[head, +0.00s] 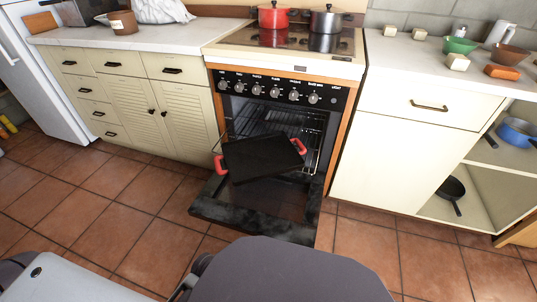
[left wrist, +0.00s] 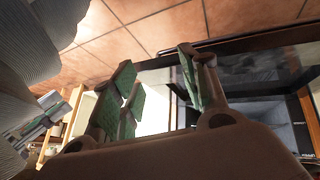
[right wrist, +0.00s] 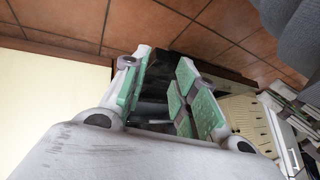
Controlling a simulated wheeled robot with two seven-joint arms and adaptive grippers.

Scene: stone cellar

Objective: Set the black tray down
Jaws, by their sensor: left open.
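The black tray (head: 262,157) has a red handle at each end. In the head view it lies slightly askew at the mouth of the open oven (head: 275,120), above the inner end of the lowered oven door (head: 255,210). I cannot tell whether it rests on the door or a rack. Neither gripper shows in the head view, and none touches the tray there. In the left wrist view my left gripper (left wrist: 160,92) is open and empty, with dark oven door glass beyond it. In the right wrist view my right gripper (right wrist: 155,97) is open, with nothing seen held.
A red pot (head: 272,17) and a grey pot (head: 326,20) stand on the stove top. Counters flank the stove. A blue pot (head: 517,132) and a black pan (head: 452,192) sit on the open shelves at right. The tiled floor (head: 110,200) in front is clear.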

